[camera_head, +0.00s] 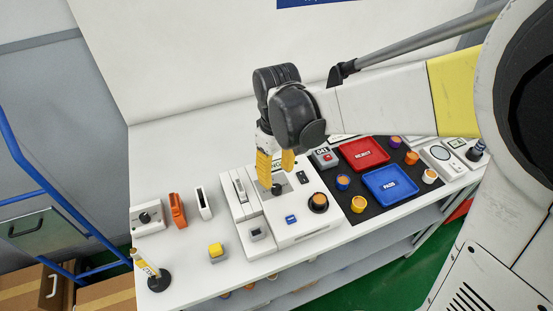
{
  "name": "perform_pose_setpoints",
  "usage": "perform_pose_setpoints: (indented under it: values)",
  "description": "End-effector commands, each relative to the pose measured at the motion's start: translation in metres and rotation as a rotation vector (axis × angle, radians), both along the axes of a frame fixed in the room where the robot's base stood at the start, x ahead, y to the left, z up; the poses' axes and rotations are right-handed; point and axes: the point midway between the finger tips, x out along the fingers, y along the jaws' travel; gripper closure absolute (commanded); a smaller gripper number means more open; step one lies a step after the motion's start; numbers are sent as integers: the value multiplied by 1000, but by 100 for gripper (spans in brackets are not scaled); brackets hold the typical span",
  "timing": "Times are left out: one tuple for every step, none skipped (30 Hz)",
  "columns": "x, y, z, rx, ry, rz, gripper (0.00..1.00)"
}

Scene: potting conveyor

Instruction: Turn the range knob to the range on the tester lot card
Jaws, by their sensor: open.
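My gripper (277,170) has two yellow fingers. It is open and points down over a white tester unit (288,229) on the bench. A small dark knob-like part (277,189) on a grey plate sits just below the fingertips. The fingers partly hide it, so I cannot tell its setting or whether they touch it. Another dark knob (145,217) is on a small white box at the far left. I cannot tell from markings which is the range knob. No lot card is readable; part of the tester's back is hidden by my gripper.
A black round holder with an orange top (318,201) sits on the tester's right. A black mat (379,207) carries a red tray (363,152), a blue tray (390,183) and several small pots. An orange item (177,210) and a yellow button (216,250) stand left.

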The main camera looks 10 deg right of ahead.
Motion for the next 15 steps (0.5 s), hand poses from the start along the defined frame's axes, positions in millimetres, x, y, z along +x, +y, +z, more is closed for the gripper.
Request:
perform_pose_setpoints:
  values:
    - [0,0,12,0,0,0,52]
    - [0,0,18,0,0,0,52]
    - [0,0,26,0,0,0,52]
    - [-1,0,32,0,0,0,52]
    - [0,0,37,0,0,0,52]
    - [0,0,43,0,0,0,52]
    - [0,0,47,0,0,0,52]
    - [0,0,51,0,0,0,52]
    - [0,0,54,0,0,0,52]
    - [0,0,56,0,0,0,52]
    - [0,0,58,0,0,0,52]
    - [0,0,60,0,0,0,52]
    - [0,0,60,0,0,0,52]
    - [0,0,61,0,0,0,52]
    - [0,0,61,0,0,0,52]
